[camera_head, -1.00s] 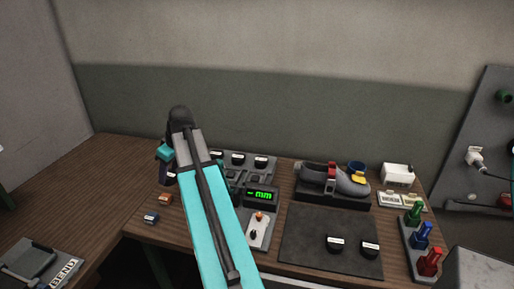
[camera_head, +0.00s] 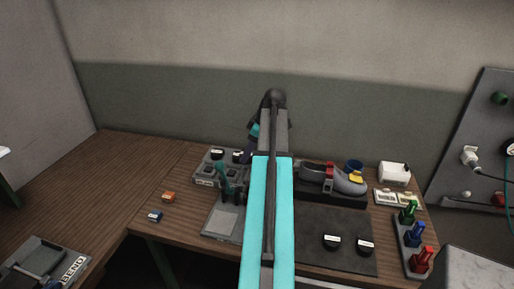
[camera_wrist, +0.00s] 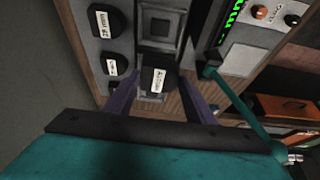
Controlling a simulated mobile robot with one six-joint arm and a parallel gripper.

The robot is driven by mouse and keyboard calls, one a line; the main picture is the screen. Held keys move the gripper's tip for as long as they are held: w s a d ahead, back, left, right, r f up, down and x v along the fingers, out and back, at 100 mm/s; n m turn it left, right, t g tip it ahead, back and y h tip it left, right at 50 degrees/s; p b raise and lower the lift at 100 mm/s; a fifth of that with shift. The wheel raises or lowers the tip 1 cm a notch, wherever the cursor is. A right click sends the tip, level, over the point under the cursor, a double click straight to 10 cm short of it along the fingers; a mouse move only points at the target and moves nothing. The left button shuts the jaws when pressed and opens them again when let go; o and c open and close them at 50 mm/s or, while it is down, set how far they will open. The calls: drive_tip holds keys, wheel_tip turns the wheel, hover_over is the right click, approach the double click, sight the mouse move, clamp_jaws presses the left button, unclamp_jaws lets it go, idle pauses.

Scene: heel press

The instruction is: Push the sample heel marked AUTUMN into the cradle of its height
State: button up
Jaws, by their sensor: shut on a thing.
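A dark heel with a white label that looks like AUTUMN (camera_wrist: 157,80) is between the purple fingers of my gripper (camera_wrist: 158,98) in the wrist view. My gripper is shut on it. The heel is just below a grey square-framed recess (camera_wrist: 160,27) in the picture; I cannot tell whether it touches the surface. Dark pieces with white labels, one reading 19 mm (camera_wrist: 104,22), stand in a row to the left. In the head view my arm hides the heel and most of my gripper. The grey press unit (camera_head: 222,218) shows left of my arm.
A green display ending in mm (camera_wrist: 232,14) and an orange knob (camera_wrist: 260,12) are at the wrist view's upper right. A teal lever (camera_wrist: 235,100) is close to the right finger. A shoe (camera_head: 345,182) and two labelled heels (camera_head: 332,242) are right of my arm.

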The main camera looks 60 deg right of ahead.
drive_tip(key=s+d, duration=0.2)
drive_tip(key=shift+s+r, duration=0.2)
drive_tip(key=shift+s, duration=0.1)
drive_tip(key=shift+f, duration=0.15)
drive_tip(key=shift+f+b, duration=1.15)
drive_tip(key=shift+f, duration=1.2)
drive_tip(key=shift+f, duration=0.45)
drive_tip(key=shift+f+b, duration=0.5)
drive_tip(key=shift+s+f, duration=0.1)
drive_tip(key=shift+f, duration=0.2)
drive_tip(key=shift+f+b, duration=0.35)
drive_tip(key=shift+f+b, duration=0.3)
drive_tip(key=shift+f, duration=0.3)
idle(2.8)
